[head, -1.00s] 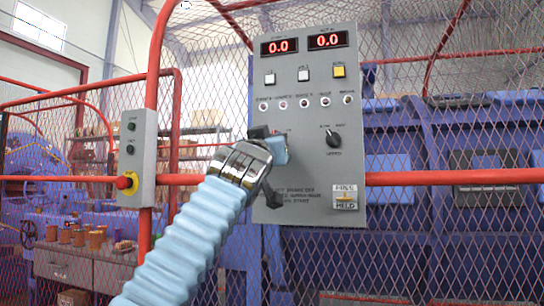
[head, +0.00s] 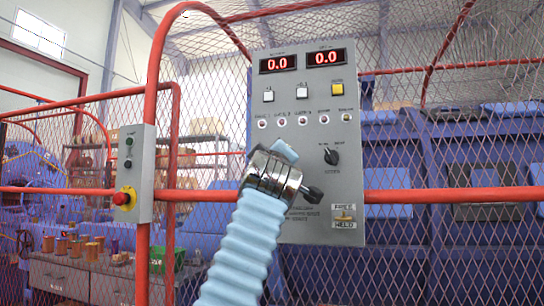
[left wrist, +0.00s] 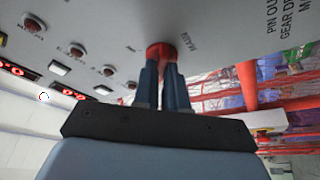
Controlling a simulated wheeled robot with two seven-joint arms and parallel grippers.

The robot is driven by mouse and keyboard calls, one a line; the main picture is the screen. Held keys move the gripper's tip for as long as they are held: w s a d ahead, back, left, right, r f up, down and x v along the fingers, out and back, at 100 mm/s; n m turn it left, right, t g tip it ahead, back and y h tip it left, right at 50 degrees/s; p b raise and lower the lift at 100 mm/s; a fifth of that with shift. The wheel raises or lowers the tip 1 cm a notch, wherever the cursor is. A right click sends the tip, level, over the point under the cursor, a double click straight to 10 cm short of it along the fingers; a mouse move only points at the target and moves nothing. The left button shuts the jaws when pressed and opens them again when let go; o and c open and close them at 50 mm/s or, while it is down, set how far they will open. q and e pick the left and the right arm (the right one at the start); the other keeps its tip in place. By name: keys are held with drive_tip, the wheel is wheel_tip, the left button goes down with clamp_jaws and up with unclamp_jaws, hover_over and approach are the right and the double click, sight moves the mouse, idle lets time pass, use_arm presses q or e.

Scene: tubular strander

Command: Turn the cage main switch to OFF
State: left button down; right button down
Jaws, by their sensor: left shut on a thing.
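The cage main switch is a red round knob (left wrist: 160,50) on the grey control panel, with the word MAIN beside it in the left wrist view. My left gripper (left wrist: 162,75) has its two dark blue fingers closed on this knob, one on each side. In the head view my left gripper (head: 282,152) is at the lower left part of the control panel (head: 303,95), and my wrist hides the knob there. Which position the switch points to cannot be told. My right gripper is not in view.
The panel also carries two red 0.0 displays (head: 303,60), push buttons, a row of lamps and a black selector (head: 331,157). A red cage rail (head: 450,195) with wire mesh runs across. A grey box with a red emergency stop (head: 125,198) stands at the left.

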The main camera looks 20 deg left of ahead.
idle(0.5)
use_arm(q)
drive_tip(key=c, duration=1.2)
unclamp_jaws()
drive_tip(key=shift+s, duration=0.1)
drive_tip(key=shift+b+v, duration=4.5)
drive_tip(key=shift+v, duration=2.3)
